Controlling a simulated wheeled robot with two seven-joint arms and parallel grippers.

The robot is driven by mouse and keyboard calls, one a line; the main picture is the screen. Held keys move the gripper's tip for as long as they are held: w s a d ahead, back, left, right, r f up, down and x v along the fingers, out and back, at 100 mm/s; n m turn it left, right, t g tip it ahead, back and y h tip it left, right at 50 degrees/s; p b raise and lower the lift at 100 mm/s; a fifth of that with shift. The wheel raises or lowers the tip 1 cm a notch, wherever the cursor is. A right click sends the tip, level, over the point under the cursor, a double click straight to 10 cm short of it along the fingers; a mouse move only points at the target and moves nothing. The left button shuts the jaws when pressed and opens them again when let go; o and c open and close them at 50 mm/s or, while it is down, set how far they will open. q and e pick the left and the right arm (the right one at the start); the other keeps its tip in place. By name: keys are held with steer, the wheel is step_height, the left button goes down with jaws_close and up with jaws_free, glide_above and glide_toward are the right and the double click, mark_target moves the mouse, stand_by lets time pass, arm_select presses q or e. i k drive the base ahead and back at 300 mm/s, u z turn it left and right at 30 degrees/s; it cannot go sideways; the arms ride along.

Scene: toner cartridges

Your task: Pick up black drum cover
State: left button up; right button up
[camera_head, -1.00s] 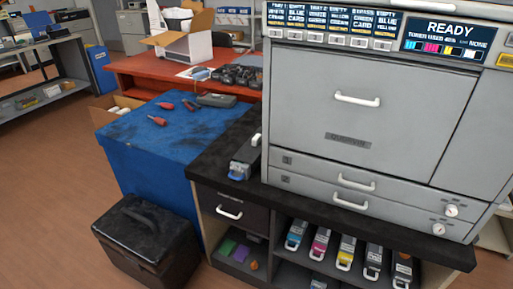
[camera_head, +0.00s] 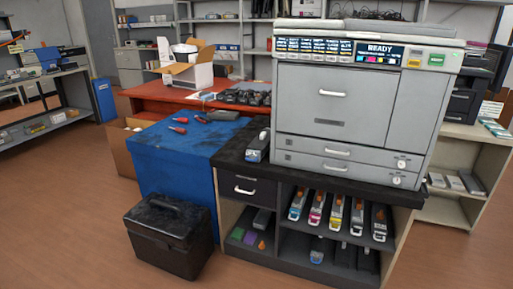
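No part is plainly recognizable as the black drum cover. A dark flat piece (camera_head: 223,115) lies at the back of the blue-covered table, and I cannot tell what it is. A dark cartridge-like unit (camera_head: 257,148) with a blue end lies on the black counter, left of the printer. Several cartridges with coloured ends stand in the shelf under the printer, among them a blue one (camera_head: 298,204), a magenta one (camera_head: 316,208) and a yellow one (camera_head: 336,213). Neither of my grippers is in view.
A grey printer (camera_head: 345,115) reading READY stands on the black counter. A black lidded box (camera_head: 167,238) sits on the floor before the blue-covered table (camera_head: 170,160). Red-handled tools (camera_head: 179,120) lie on that table. Open wooden floor (camera_head: 75,200) is at the left.

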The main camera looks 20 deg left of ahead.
mark_target(262, 142)
steer(key=u, duration=0.75)
steer(key=i, duration=0.7)
steer(key=u, duration=1.05)
steer(key=i, duration=1.2)
steer(key=z, duration=0.75)
steer(key=i, duration=0.85)
steer(key=z, duration=0.8)
